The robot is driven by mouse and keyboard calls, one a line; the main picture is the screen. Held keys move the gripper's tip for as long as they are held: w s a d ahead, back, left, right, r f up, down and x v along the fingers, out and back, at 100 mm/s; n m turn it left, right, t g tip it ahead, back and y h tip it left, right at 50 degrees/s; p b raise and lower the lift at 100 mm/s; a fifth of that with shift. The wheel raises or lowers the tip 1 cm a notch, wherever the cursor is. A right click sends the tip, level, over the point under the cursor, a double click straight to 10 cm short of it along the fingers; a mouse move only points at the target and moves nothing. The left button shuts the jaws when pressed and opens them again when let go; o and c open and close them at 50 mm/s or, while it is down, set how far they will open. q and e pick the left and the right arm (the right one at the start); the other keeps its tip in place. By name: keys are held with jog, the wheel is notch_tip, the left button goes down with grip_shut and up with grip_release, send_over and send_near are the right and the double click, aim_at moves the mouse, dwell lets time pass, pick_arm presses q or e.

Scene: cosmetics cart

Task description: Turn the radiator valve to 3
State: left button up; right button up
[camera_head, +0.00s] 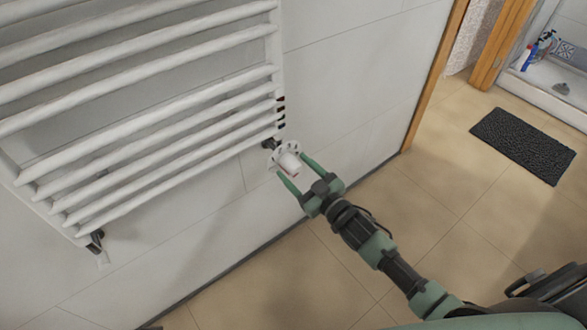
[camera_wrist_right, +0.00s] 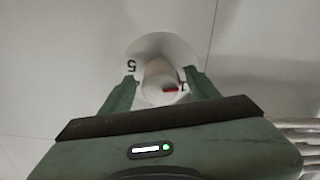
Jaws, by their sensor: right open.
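The white radiator valve (camera_head: 288,160) sits at the lower right corner of the white towel radiator (camera_head: 150,105). My right gripper (camera_head: 294,171) is open, with its green fingers on either side of the valve knob. In the right wrist view the knob (camera_wrist_right: 158,78) stands between the fingertips (camera_wrist_right: 158,84), in front of a round white dial (camera_wrist_right: 150,48). The dial shows a 5 at the left and a 1 at the right, beside a red mark on the knob. Other numbers are hidden or unreadable. I cannot tell whether the fingers touch the knob. My left gripper is not in view.
The tiled wall (camera_head: 345,60) is close behind the valve. A dark bath mat (camera_head: 523,145) lies on the beige floor (camera_head: 420,185) at the right, near a wooden door frame (camera_head: 500,45). The floor between wall and mat is clear.

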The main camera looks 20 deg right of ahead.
jog(key=shift+w+a, duration=0.2)
jog(key=shift+w, duration=0.4)
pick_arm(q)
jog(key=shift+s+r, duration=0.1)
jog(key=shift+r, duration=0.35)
pick_arm(e)
grip_shut()
